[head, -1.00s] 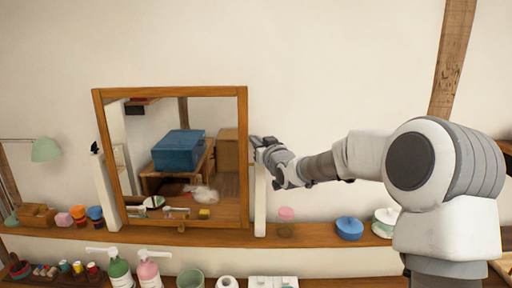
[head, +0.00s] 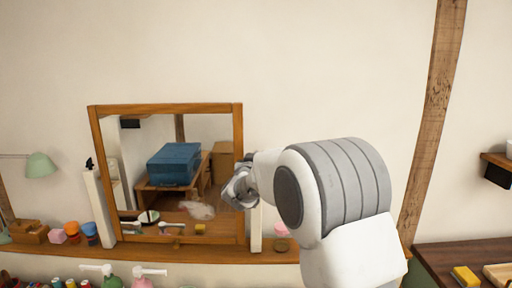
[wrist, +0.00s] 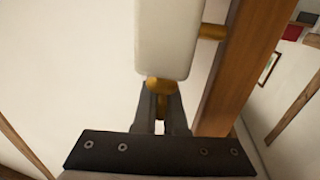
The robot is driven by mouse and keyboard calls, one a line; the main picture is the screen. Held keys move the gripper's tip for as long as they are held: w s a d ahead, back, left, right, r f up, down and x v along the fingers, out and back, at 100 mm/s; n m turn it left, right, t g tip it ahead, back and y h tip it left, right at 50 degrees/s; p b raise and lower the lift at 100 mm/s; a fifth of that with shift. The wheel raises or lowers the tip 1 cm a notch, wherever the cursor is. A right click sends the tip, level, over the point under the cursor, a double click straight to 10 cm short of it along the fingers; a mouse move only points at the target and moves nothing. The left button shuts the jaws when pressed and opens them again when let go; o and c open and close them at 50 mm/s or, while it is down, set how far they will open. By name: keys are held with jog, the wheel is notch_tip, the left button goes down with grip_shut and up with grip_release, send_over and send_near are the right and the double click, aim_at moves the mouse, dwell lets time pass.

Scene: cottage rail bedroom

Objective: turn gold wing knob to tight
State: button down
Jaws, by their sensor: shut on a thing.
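The gold wing knob (wrist: 159,86) shows in the wrist view at the end of the white post (wrist: 168,40), beside the wooden mirror frame (wrist: 240,65). My gripper (wrist: 161,108) is shut on the knob, one finger on each side of its wing. The fingers hide part of it, and I see no tight mark. In the head view my gripper (head: 238,188) is at the right side of the mirror (head: 165,107), by the right white post (head: 256,230). The knob is hidden there behind my arm.
The mirror stands on a wooden shelf (head: 200,252) with small coloured pots (head: 73,228) at left and a pink item (head: 281,229) near the right post. A green lamp (head: 40,165) is at far left. A dark table (head: 440,258) is at right. The blue box is a reflection.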

jog(key=m+g+h+p, duration=0.1)
jog(key=h+p, duration=0.1)
jog(key=m+g+h+p, duration=0.1)
jog(key=m+h+p, duration=0.1)
jog(key=d+m+h+p, duration=0.1)
jog(key=h+p, duration=0.2)
jog(key=shift+s+d+m+g, duration=0.1)
jog(key=shift+s+m+g, duration=0.15)
jog(key=shift+m+g, duration=0.15)
jog(key=c, duration=1.3)
grip_release()
jog(key=shift+o, duration=0.2)
jog(key=shift+f, duration=0.1)
